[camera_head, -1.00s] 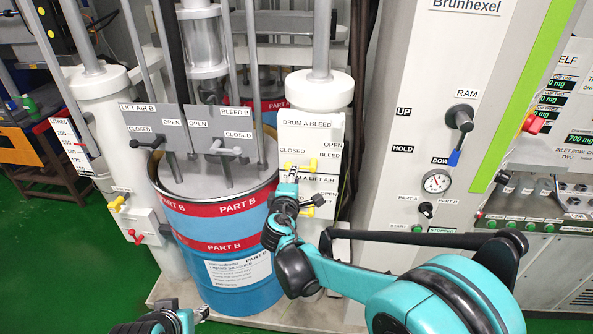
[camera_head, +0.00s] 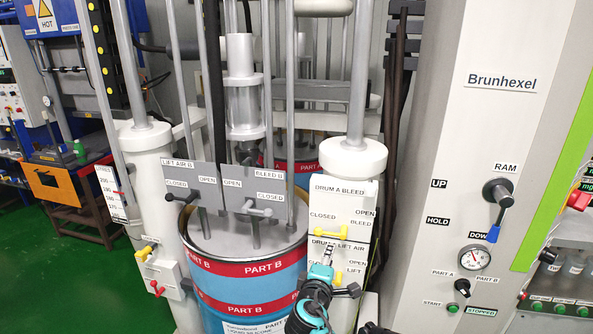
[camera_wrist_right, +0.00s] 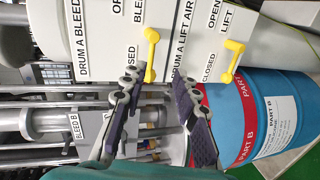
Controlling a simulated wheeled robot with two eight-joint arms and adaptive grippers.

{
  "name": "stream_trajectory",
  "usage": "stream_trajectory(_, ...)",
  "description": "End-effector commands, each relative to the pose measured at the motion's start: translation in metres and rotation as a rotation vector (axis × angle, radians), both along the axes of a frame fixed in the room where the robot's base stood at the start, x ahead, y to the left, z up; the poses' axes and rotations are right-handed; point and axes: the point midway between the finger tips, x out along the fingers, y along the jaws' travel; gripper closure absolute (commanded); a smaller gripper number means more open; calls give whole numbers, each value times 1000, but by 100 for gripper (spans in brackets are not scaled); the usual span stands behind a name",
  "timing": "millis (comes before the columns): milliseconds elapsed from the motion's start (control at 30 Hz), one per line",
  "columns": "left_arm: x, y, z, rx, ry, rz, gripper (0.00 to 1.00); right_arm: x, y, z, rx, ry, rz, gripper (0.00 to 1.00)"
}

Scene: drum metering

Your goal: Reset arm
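My right gripper (camera_head: 328,251) rises from the bottom centre of the head view, in front of the drum A valve panel (camera_head: 347,196). In the right wrist view its two dark-padded fingers (camera_wrist_right: 157,80) are apart with nothing held between them. The yellow drum A bleed handle (camera_head: 331,233) is just above the fingertips in the head view. In the wrist view this handle (camera_wrist_right: 150,55) lies beyond the gap, beside the left fingertip; contact cannot be told. My left gripper is not in view.
The blue Part B drum (camera_head: 262,285) stands left of my right gripper, with the grey lift air and bleed panel (camera_head: 222,186) above it. The control cabinet with the RAM lever (camera_head: 497,196) stands at right. Green floor (camera_head: 60,260) is open at left.

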Motion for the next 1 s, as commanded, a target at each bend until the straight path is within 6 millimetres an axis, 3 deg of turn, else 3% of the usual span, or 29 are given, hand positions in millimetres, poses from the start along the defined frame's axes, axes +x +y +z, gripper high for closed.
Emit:
stream_trajectory(200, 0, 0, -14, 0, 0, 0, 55, -79, -74, -36, 405, 130, -215, 70)
stream_trajectory(300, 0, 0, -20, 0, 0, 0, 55, -126, -92, -60, 630, 192, -326, 70)
stream_trajectory(400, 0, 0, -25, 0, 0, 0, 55, -171, -98, -83, 848, 244, -429, 70)
stream_trajectory(533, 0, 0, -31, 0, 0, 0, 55, -218, -91, -106, 1085, 299, -531, 70)
stream_trajectory(700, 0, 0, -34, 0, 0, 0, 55, -250, -78, -121, 1268, 337, -600, 70)
stream_trajectory(1000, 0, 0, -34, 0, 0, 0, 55, -256, -74, -123, 1312, 347, -614, 70)
